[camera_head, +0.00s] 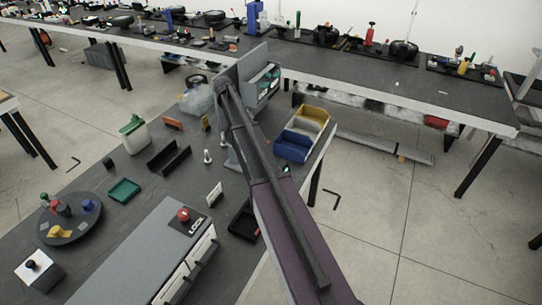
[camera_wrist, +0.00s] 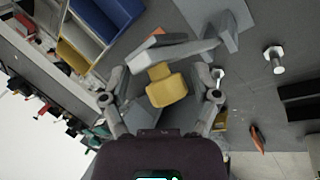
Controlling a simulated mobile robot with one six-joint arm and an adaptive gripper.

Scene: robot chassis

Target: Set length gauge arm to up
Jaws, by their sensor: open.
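In the wrist view, a grey gauge-like device (camera_wrist: 232,24) has a light grey arm (camera_wrist: 172,52) reaching left from it, with a yellow block-shaped end (camera_wrist: 166,88). I take this to be the length gauge and its arm. My gripper (camera_wrist: 162,98) is open, with one finger on each side of the yellow end. I cannot tell whether either finger touches it. In the head view, a grey piece of what looks like the same device (camera_head: 231,158) shows beside my arm. My arm hides most of it, and my gripper cannot be made out there.
Yellow, white and blue bins (camera_head: 292,147) stand right of my arm, near the table edge. A grey cabinet (camera_head: 265,82) stands behind. A white bolt-like piece (camera_wrist: 274,58) and black slotted holders (camera_head: 168,157) stand to the left in the head view.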

